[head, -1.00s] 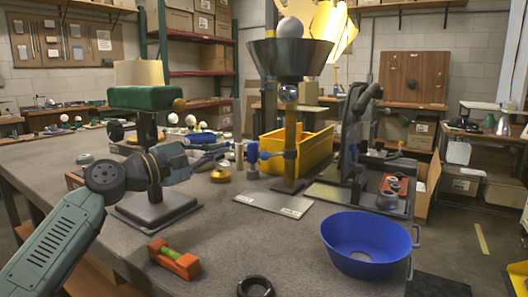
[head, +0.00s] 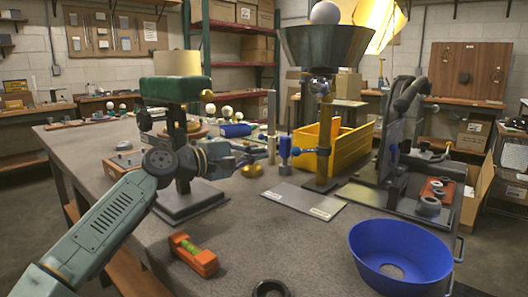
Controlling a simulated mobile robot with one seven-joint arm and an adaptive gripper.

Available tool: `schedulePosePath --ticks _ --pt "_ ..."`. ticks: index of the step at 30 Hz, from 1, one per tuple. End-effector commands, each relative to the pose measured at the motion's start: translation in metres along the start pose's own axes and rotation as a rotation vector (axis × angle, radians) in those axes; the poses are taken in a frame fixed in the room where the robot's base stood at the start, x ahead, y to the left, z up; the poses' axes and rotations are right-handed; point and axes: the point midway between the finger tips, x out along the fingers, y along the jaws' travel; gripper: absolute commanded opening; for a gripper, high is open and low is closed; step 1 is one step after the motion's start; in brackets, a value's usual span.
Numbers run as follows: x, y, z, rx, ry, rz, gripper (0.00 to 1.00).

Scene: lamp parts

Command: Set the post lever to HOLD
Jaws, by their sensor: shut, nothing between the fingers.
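The brass post (head: 325,135) stands on a grey base plate (head: 290,200) with small pale labels at its edges, too small to read. A dark funnel-shaped shade (head: 322,50) holding a pale ball sits on top of it. A blue lever (head: 306,151) sticks out to the left from the post at mid height and ends in an upright blue knob (head: 285,148). Which setting it stands at cannot be read. My gripper (head: 258,153) is shut and empty, to the left of the knob with a small gap in the picture. Depth between them is unclear.
A lamp with a green block (head: 176,90) stands behind my arm. A blue bowl (head: 358,262), an orange level (head: 195,255) and a black ring (head: 270,289) lie in front. A yellow bin (head: 350,150) is behind the post. A dark machine (head: 392,125) stands at right.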

Motion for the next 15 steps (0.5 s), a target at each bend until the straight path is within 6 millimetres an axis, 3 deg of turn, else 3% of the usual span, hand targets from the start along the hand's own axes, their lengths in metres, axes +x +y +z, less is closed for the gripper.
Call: schedulePosePath --ticks 9,15 --pt "0.059 0.002 0.002 0.001 -0.002 -0.002 0.00" --pt "0.080 0.001 0.001 0.001 -0.001 -0.001 0.00"
